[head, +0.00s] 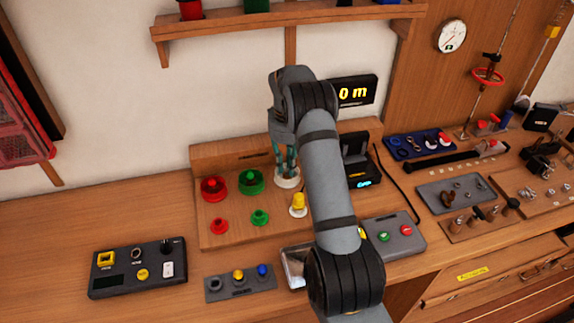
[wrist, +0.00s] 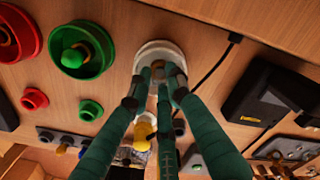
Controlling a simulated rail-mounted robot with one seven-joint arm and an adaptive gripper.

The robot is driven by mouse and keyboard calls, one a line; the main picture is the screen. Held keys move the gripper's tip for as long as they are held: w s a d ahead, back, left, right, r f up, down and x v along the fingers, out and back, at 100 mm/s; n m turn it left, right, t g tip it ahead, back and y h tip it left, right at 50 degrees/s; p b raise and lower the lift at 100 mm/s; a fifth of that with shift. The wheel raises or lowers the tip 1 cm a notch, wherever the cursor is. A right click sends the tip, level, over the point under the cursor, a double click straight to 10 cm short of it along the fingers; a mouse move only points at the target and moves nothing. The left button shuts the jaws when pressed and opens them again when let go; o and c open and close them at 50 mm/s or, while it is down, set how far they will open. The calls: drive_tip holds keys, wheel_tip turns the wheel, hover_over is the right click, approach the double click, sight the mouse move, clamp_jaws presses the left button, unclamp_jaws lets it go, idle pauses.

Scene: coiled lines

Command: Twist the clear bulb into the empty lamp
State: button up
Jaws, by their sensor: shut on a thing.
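The lamp with the white ring (head: 288,183) stands at the right of the wooden panel, and in the wrist view its pale ring (wrist: 141,62) surrounds the fingertips. My gripper (head: 287,168) points down into this lamp, and its green fingers also show in the wrist view (wrist: 160,78). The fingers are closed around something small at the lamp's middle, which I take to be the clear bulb. The fingers hide most of it, so I cannot tell how deep it sits or whether it is straight.
Red (head: 213,189) and green (head: 252,181) lamps stand left of the white one. Red (head: 218,224) and green (head: 259,217) caps and a yellow-topped white piece (head: 298,203) are in front. A grey holder (head: 240,286) has yellow and blue pieces. A black box (head: 356,160) stands close at right.

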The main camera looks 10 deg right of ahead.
drive_tip(key=shift+f, duration=0.1)
drive_tip(key=shift+m+b, duration=0.9)
drive_tip(key=shift+m, duration=0.6)
drive_tip(key=o, duration=0.8)
drive_tip(key=shift+o, duration=0.2)
drive_tip(key=shift+r, duration=0.2)
wheel_tip(320, 180, up, 7)
drive_tip(key=shift+r, duration=0.15)
